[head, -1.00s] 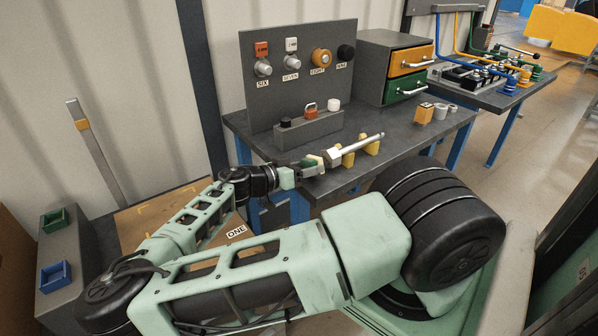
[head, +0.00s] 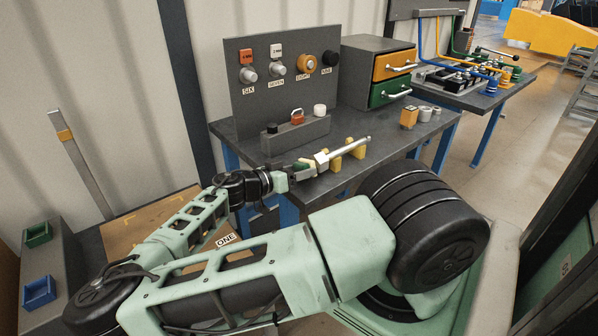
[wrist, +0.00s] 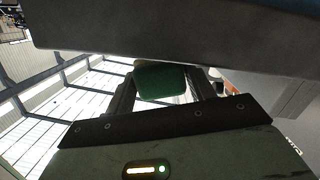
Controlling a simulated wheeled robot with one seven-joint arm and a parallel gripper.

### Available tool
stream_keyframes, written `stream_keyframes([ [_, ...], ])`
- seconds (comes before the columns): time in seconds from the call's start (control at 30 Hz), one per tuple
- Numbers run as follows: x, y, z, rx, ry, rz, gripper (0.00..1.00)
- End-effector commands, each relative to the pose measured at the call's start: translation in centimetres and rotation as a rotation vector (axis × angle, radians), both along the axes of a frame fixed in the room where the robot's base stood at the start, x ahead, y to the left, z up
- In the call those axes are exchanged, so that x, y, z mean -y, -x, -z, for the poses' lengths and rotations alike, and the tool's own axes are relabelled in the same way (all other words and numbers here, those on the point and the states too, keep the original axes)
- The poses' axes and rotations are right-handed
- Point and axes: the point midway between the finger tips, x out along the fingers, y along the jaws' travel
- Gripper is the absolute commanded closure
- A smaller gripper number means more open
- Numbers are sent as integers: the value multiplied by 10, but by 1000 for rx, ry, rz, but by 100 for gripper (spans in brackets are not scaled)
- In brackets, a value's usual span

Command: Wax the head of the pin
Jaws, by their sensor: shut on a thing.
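The silver pin (head: 347,147) lies across two yellow supports (head: 334,158) near the table's front edge, its thick head (head: 321,159) toward the left. My gripper (head: 303,168) is shut on a green block with a pale edge (head: 299,166), just left of the pin's head. The pale edge is at or very near the head; I cannot tell whether they touch. In the wrist view the green block (wrist: 160,82) sits between the two fingers. The pin is not clearly visible there.
A grey block (head: 296,135) with black, red and white items stands behind the pin. Behind it is an upright panel (head: 285,85) with labelled knobs. A dark surface fills the wrist view's top.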

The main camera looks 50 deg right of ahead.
Motion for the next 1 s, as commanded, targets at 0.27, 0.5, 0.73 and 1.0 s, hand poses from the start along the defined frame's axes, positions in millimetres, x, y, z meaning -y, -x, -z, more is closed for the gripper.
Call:
stream_keyframes([
  [0.27,6,2,0,0,1,2,70],
  [0.5,10,3,0,0,0,1,70],
  [0.73,14,3,0,0,0,0,70],
  [1.0,14,3,0,0,0,0,70],
])
